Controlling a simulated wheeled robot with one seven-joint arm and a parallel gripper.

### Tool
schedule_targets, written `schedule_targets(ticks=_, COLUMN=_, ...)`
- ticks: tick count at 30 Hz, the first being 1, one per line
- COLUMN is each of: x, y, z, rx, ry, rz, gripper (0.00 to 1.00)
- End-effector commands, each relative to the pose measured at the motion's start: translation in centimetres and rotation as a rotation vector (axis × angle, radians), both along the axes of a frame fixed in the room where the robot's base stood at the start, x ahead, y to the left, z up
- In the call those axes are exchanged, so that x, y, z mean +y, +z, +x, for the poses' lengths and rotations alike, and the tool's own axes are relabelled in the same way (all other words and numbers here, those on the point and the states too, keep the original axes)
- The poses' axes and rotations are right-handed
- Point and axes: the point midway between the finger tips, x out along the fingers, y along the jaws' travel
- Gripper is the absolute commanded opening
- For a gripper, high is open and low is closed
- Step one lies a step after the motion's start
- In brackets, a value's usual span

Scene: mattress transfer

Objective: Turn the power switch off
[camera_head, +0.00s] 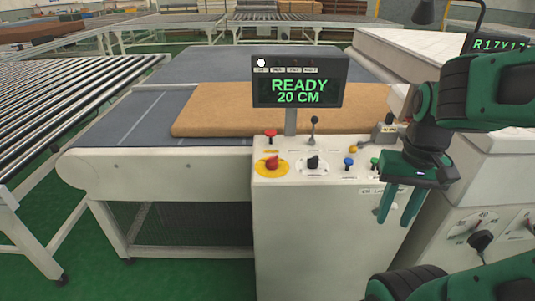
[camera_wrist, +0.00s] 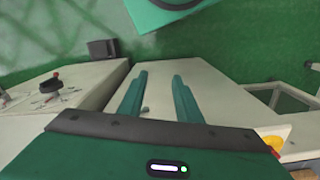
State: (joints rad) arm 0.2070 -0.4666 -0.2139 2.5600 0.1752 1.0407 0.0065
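The control console (camera_head: 330,230) stands in the middle of the head view. On its top are a red rotary knob on a yellow disc (camera_head: 272,164) and a black rotary knob on a white plate (camera_head: 313,163). The labels are too small to read, so I cannot tell which is the power switch. A display (camera_head: 300,85) above reads "READY 20 CM". My gripper (camera_head: 393,221) is open and empty, fingers pointing down in front of the console's right side, apart from both knobs. The wrist view shows the two fingers (camera_wrist: 159,78) spread with nothing between them.
A blue button (camera_head: 349,163), a red button (camera_head: 270,136) and a lever (camera_head: 313,132) share the console top. A brown mattress (camera_head: 215,112) lies on the conveyor behind. Another cabinet with a black knob (camera_head: 480,241) stands at right. Green floor is free in front.

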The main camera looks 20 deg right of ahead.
Motion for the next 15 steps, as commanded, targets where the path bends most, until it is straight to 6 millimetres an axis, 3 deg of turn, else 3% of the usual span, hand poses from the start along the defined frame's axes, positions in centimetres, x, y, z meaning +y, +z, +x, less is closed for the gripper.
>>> schedule_targets(ticks=4, x=0.0, y=0.0, z=0.0, rx=0.0, ry=0.0, rz=0.0, gripper=0.31)
schedule_targets(ticks=6, x=0.0, y=0.0, z=0.0, rx=0.001, ry=-0.001, rz=-0.001, gripper=0.46)
schedule_targets(ticks=7, x=0.0, y=0.4, z=-0.7, rx=-0.008, ry=-0.001, rz=-0.003, gripper=0.47)
schedule_targets(ticks=9, x=-0.2, y=1.0, z=-0.3, rx=-0.011, ry=-0.014, rz=-0.019, gripper=0.47)
schedule_targets(ticks=11, x=-0.4, y=1.6, z=0.9, rx=-0.006, ry=-0.033, rz=-0.043, gripper=0.47)
schedule_targets(ticks=15, x=-0.2, y=3.8, z=6.6, rx=-0.007, ry=-0.119, rz=-0.142, gripper=0.47)
